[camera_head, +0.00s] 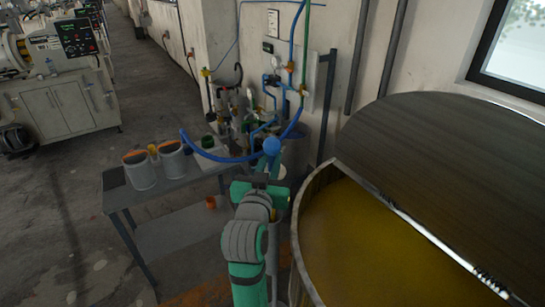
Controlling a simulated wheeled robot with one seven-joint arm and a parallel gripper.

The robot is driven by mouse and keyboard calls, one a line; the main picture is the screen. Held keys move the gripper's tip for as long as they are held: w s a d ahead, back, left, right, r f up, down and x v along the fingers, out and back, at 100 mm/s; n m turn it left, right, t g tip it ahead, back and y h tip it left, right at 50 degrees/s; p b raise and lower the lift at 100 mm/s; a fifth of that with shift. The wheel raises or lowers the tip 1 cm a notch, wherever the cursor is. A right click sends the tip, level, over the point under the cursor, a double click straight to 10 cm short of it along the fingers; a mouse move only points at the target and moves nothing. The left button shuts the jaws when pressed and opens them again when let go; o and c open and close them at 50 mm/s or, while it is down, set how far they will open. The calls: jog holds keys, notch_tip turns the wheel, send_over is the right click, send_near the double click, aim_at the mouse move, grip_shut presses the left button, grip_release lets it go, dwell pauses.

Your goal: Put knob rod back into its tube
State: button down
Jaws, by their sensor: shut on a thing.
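My green arm reaches up from the bottom of the view. My gripper (265,176) is between the bench and the large vat and is shut on the knob rod. The rod's round blue knob (271,146) shows just above the jaws. The rest of the rod is hidden behind the gripper. I cannot make out the tube for certain; a pale upright part shows just right of my arm, below the gripper. I cannot tell whether the rod's end is in anything.
An open vat of yellow-brown liquid (365,245) with a half lid (450,165) fills the right. A blue hose (222,158) loops close behind the gripper.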

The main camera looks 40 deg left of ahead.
jog(key=shift+s+a+f, duration=0.15)
jog(key=shift+s+f, duration=0.05)
jog(key=shift+f, duration=1.5)
jog(key=shift+w+f, duration=0.1)
jog(key=shift+w+f, duration=0.1)
jog(key=shift+f, duration=0.8)
notch_tip(320, 180, down, 8)
dwell(0.6)
